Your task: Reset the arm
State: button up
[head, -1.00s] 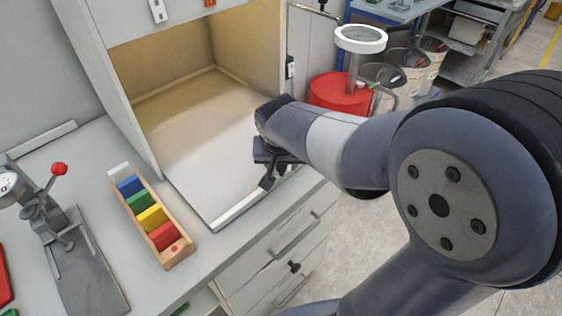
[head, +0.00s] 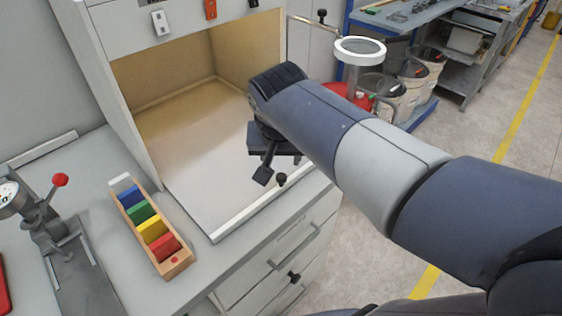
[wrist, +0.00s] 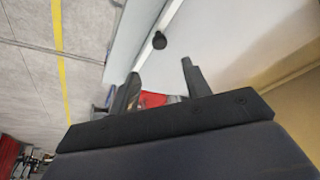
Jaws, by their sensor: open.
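My gripper (head: 272,178) hangs at the end of my arm in the head view, above the front edge of the lit booth's floor. Its two dark fingers are apart and nothing is between them. In the wrist view my gripper (wrist: 160,82) also shows open and empty. Past the fingers are the white booth floor, a dark round knob (wrist: 159,41) and a patch of red. My arm reaches in from the right of the head view and hides part of the red container (head: 348,97).
The booth (head: 185,110) is empty inside. A wooden rack (head: 178,264) with coloured blocks and a lever device with a red knob (head: 60,180) stand on the counter at left. Drawers (head: 285,255) lie below. Bins (head: 415,82) and a blue bench (head: 400,20) stand behind.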

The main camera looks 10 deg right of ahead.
aim_at(280, 175)
jog(key=shift+s+r, duration=0.1)
jog(key=shift+r, duration=0.1)
jog(key=shift+f, duration=0.1)
jog(key=x, duration=1)
jog(key=shift+f, duration=0.35)
jog(key=shift+w+a, duration=0.2)
jog(key=shift+w, duration=0.2)
jog(key=shift+s+d, duration=0.1)
